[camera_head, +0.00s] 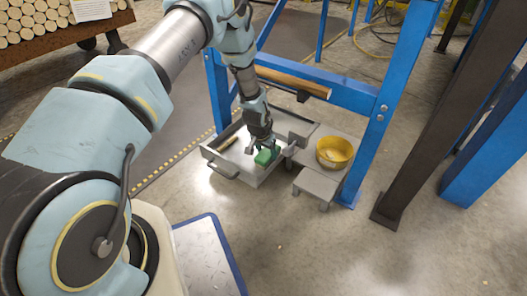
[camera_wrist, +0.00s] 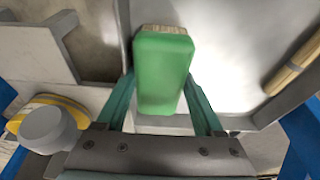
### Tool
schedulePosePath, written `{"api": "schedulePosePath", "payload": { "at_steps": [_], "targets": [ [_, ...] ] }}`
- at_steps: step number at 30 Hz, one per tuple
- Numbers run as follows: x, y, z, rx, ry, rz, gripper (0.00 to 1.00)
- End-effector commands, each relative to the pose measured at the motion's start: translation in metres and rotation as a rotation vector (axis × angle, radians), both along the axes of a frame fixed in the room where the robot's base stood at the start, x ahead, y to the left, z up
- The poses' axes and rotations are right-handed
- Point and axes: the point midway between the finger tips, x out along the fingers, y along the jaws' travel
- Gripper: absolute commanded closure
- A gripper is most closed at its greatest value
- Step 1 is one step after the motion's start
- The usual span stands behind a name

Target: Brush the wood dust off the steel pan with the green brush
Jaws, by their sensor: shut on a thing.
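The green brush (camera_head: 266,156) is in my gripper (camera_head: 262,146), over the near right part of the steel pan (camera_head: 249,178). In the wrist view the green brush (camera_wrist: 162,72) sits between the two fingers of my gripper (camera_wrist: 163,100), with pale bristles at its far end. The steel pan (camera_wrist: 232,45) lies beneath, with a bare grey floor around the brush. I cannot tell whether the bristles touch it. No wood dust can be made out clearly at this size.
A wooden stick (camera_head: 228,143) lies in the pan's left part. The floor in front is clear.

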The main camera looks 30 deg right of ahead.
Motion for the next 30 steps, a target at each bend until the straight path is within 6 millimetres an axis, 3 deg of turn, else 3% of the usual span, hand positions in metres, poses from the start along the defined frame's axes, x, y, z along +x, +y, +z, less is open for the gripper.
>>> {"api": "schedulePosePath", "payload": {
  "at_steps": [6,11,30],
  "targets": [
    [-0.018,-0.01,-0.001,-0.002,0.007,-0.005,0.75],
    [-0.021,-0.01,-0.004,0.001,0.011,-0.007,0.75],
    [0.015,0.007,-0.003,0.001,0.007,-0.004,0.75]
  ]
}}
